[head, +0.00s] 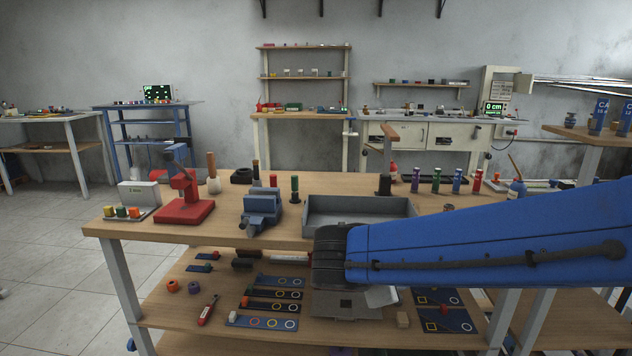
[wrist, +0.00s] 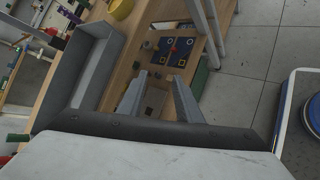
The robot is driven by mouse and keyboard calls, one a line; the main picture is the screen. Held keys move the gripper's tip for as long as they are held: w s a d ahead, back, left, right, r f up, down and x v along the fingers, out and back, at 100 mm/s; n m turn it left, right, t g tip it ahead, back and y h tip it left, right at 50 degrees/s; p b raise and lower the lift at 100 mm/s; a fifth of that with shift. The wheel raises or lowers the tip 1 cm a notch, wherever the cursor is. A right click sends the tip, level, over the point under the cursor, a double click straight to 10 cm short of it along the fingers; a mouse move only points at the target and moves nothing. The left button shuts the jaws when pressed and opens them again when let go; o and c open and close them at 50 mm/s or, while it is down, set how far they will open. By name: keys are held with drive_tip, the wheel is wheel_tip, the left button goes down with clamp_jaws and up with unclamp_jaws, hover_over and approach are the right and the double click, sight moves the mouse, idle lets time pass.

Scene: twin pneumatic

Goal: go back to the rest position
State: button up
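My gripper (wrist: 160,76) shows in the wrist view as two grey fingers with a clear gap between them. It is open and nothing is held between the fingers. Behind the gap lie the workbench's front edge and its lower shelf. In the head view my blue arm reaches in from the right, and its dark end is in front of the bench's front edge, just below the grey tray (head: 360,228). The fingertips are hard to make out there.
The wooden workbench (head: 150,231) carries a red press (head: 186,205), a blue vise (head: 262,210) and several coloured cylinders. The lower shelf holds blue plates (head: 262,321) with rings and a red-handled tool (head: 208,311). Tiled floor (head: 45,250) is open at left.

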drive_tip(key=s+d+f+m+g+y, duration=0.2)
drive_tip(key=s+d+f+m+g, duration=0.2)
drive_tip(key=s+d+m, duration=0.5)
drive_tip(key=s+d+f+m+y, duration=0.2)
drive_tip(key=s+m+y, duration=0.3)
drive_tip(key=s+m, duration=0.3)
drive_tip(key=shift+s+d+m+t, duration=0.4)
drive_tip(key=shift+s+d, duration=0.05)
drive_tip(key=shift+s, duration=0.15)
idle(1.0)
